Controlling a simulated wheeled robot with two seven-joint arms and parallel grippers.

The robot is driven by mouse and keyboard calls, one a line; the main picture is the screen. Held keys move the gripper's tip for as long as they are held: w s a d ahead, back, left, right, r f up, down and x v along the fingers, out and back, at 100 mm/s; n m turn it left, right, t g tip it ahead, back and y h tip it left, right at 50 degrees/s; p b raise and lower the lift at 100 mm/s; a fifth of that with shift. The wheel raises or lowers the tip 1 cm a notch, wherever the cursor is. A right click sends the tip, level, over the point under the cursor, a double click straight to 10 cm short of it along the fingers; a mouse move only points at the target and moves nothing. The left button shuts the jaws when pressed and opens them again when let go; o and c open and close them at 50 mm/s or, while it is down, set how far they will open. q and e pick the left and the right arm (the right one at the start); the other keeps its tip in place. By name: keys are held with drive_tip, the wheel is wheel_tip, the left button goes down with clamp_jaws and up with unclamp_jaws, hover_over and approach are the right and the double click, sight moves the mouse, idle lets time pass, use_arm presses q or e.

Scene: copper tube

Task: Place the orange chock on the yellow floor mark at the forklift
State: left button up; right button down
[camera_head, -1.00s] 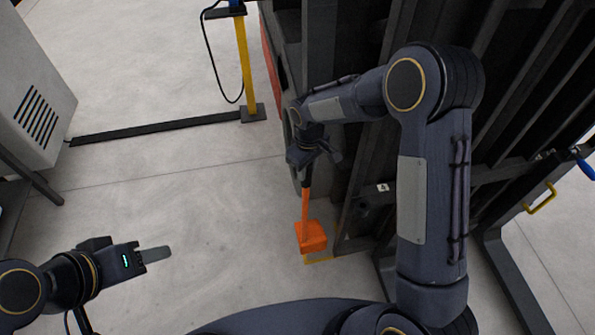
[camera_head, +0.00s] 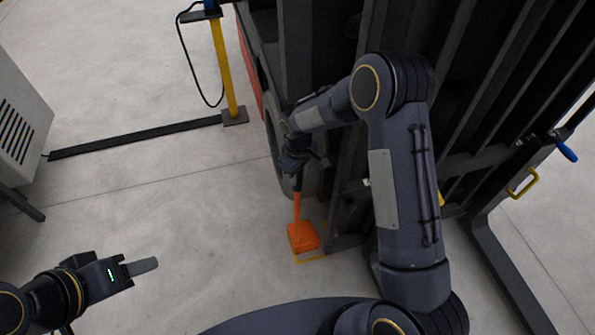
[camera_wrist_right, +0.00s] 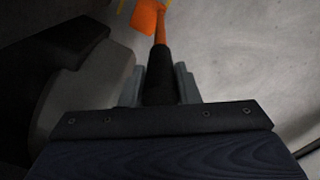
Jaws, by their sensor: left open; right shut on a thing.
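The orange chock (camera_head: 303,238) is a block at the lower end of an orange handle with a black grip. My right gripper (camera_head: 297,172) is shut on the black grip. In the right wrist view the grip (camera_wrist_right: 161,80) sits between the fingers, and the chock (camera_wrist_right: 143,18) is at the top edge. The yellow floor mark (camera_head: 312,260) shows as a thin line just in front of the chock; the rest is hidden. I cannot tell whether the chock touches the floor. My left gripper (camera_head: 145,266) is open and empty at the lower left, far from the chock.
The dark forklift (camera_head: 330,60) stands right beside my right arm, with its wheel (camera_head: 275,150) just behind the gripper. A yellow post (camera_head: 226,70) stands on a black base behind.

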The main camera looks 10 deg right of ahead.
drive_tip(key=shift+w, duration=0.1)
drive_tip(key=c, duration=1.1)
unclamp_jaws()
drive_tip(key=shift+r, duration=0.45)
wheel_tip(320, 180, up, 11)
drive_tip(key=shift+r+p, duration=0.1)
drive_tip(key=shift+p, duration=0.9)
drive_tip(key=shift+s, duration=0.25)
